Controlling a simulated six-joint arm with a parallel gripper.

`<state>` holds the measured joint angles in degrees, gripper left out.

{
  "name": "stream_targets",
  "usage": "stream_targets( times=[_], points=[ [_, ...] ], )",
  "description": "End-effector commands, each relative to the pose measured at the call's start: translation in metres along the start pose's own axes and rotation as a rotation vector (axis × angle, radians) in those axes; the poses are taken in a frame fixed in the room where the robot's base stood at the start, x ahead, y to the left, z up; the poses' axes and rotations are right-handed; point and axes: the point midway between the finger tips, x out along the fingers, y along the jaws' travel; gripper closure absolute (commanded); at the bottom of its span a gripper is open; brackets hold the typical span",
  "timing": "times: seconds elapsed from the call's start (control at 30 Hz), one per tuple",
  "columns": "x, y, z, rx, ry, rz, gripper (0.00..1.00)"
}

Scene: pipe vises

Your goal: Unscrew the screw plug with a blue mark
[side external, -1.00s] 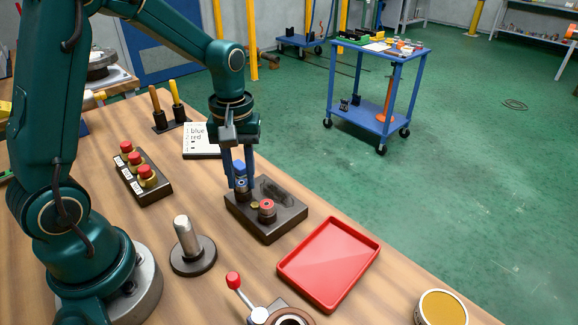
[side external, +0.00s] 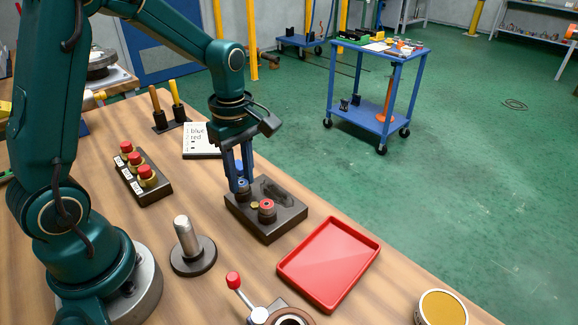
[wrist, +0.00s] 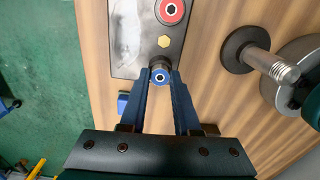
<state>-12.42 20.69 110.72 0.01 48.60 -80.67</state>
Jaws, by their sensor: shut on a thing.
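A small brass hexagon (wrist: 164,41) lies between the two plugs.
An empty red tray (side external: 330,262) lies right of the block. A metal post on a round base (side external: 189,245) stands in front. A box with several red buttons (side external: 145,175) is at left. A card reading "blue red" (side external: 200,140) lies behind. A red-knobbed lever (side external: 234,281) is near the front.

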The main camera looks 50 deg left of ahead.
Motion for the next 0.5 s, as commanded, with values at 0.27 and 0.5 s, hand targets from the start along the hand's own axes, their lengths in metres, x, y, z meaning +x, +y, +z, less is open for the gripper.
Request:
stream_targets(
  times=[0.27,0.5],
  points=[
    [-0.0004,0.0003,0.0001,-0.395,0.0,0.001,1.0],
    [-0.0005,0.0003,0.0001,-0.73,-0.001,0.001,1.0]
  ],
)
